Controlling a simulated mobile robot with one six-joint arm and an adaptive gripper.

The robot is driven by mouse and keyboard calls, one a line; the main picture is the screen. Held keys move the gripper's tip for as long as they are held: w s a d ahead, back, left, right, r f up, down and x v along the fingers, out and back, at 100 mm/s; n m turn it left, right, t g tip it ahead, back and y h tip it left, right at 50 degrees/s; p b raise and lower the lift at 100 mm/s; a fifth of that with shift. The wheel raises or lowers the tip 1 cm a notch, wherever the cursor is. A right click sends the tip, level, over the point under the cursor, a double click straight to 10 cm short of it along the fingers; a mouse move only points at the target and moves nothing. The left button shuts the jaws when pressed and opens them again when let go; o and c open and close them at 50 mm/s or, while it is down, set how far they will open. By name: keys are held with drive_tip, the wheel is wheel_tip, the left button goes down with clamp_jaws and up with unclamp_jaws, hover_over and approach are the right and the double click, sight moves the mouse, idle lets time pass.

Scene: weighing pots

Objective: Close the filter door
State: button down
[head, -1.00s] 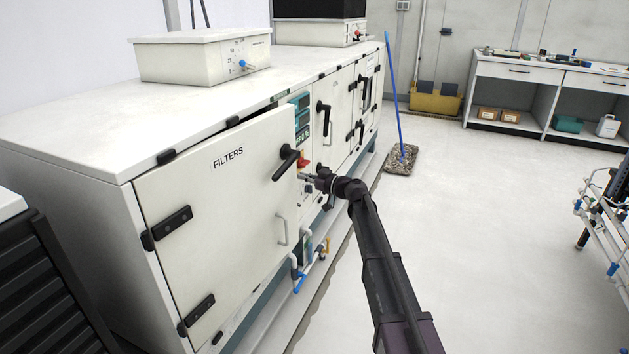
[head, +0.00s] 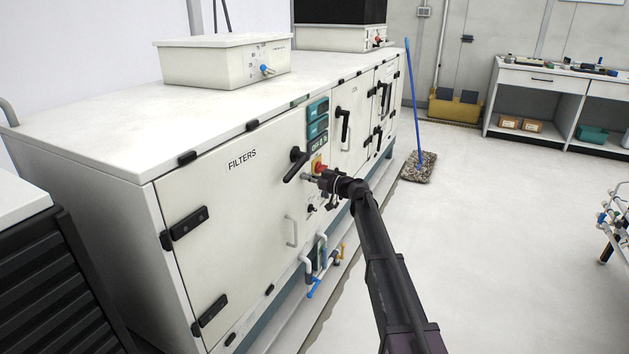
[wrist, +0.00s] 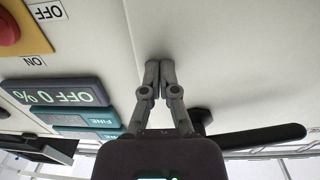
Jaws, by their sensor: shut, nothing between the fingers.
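The white filter door (head: 240,210), marked FILTERS, is on the front of the long white cabinet. It lies flush or nearly flush with the front; no clear gap shows along its top edge. Its black lever handle (head: 296,165) is tilted, near the upper right corner. A pale grab handle (head: 291,231) sits lower. My gripper (head: 306,177) is shut and empty at the door's right edge, just below the lever. In the wrist view my closed fingertips (wrist: 160,66) are against or very close to the door face (wrist: 230,60), beside the seam; the black lever (wrist: 255,135) is to their right.
A red button on a yellow plate (head: 319,165) and teal displays (head: 318,118) are just right of the door. Pipes (head: 318,265) stick out low on the cabinet front. A mop (head: 418,167) stands further back.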

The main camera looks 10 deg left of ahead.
drive_tip(key=a, duration=0.1)
drive_tip(key=w+a, duration=0.1)
drive_tip(key=a+g, duration=0.1)
drive_tip(key=shift+w+n, duration=0.25)
drive_tip(key=shift+n, duration=0.05)
drive_tip(key=shift+w+a+r+y, duration=0.1)
drive_tip(key=shift+a+r+y, duration=0.1)
drive_tip(key=shift+a+y, duration=0.25)
drive_tip(key=shift+w, duration=0.1)
drive_tip(key=shift+d, duration=0.25)
approach(299, 174)
drive_tip(key=shift+h, duration=0.25)
drive_tip(key=d, duration=0.2)
drive_tip(key=d+f, duration=0.1)
drive_tip(key=d, duration=0.1)
drive_tip(key=shift+w, duration=0.2)
drive_tip(key=shift+s, duration=0.1)
